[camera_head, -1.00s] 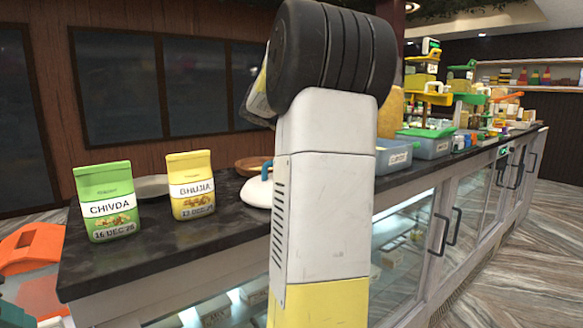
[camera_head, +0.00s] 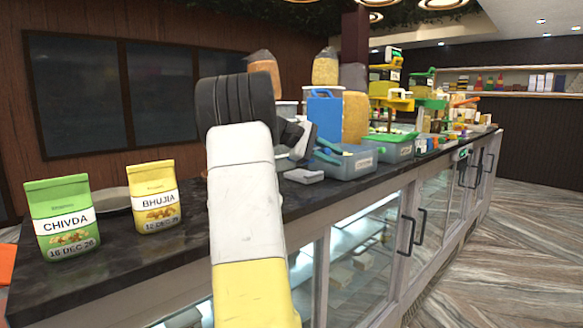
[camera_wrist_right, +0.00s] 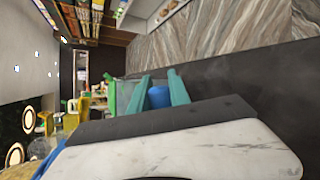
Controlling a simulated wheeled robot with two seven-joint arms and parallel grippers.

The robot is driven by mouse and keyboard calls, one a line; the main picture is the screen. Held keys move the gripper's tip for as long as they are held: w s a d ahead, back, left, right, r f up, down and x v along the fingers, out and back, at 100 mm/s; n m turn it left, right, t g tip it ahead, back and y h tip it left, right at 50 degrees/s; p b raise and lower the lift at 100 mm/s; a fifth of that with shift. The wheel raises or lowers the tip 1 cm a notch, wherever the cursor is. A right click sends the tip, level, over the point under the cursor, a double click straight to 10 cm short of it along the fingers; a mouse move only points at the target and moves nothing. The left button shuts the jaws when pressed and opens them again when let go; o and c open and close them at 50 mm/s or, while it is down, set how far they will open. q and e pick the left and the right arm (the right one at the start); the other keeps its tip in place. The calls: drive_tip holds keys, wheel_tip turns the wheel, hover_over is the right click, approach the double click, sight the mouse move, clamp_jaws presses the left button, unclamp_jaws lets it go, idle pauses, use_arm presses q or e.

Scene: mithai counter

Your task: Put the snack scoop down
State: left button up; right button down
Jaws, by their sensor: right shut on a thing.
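My right gripper (camera_head: 328,152) is stretched out over the counter, with its teal fingers close to the left end of a labelled blue-grey bin (camera_head: 362,164). In the right wrist view the teal fingers (camera_wrist_right: 158,92) are closed on a blue rounded piece, the handle of the snack scoop (camera_wrist_right: 158,97). The rest of the scoop is hidden behind the gripper. I cannot tell whether the scoop touches the bin. My left gripper is not in view.
A green chivda bag (camera_head: 62,218) and a yellow bhujia bag (camera_head: 155,197) stand at the left, by a metal plate (camera_head: 112,200).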

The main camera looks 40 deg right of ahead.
drive_tip(key=shift+w+d, duration=0.15)
drive_tip(key=shift+d, duration=0.1)
drive_tip(key=shift+w+d+f, duration=0.1)
drive_tip(key=shift+f, duration=1.7)
drive_tip(key=c, duration=1.2)
unclamp_jaws()
drive_tip(key=shift+f, duration=0.15)
drive_tip(key=shift+c, duration=0.2)
drive_tip(key=shift+w+r, duration=0.1)
drive_tip(key=shift+r, duration=0.15)
drive_tip(key=v, duration=1.2)
drive_tip(key=shift+f, duration=0.15)
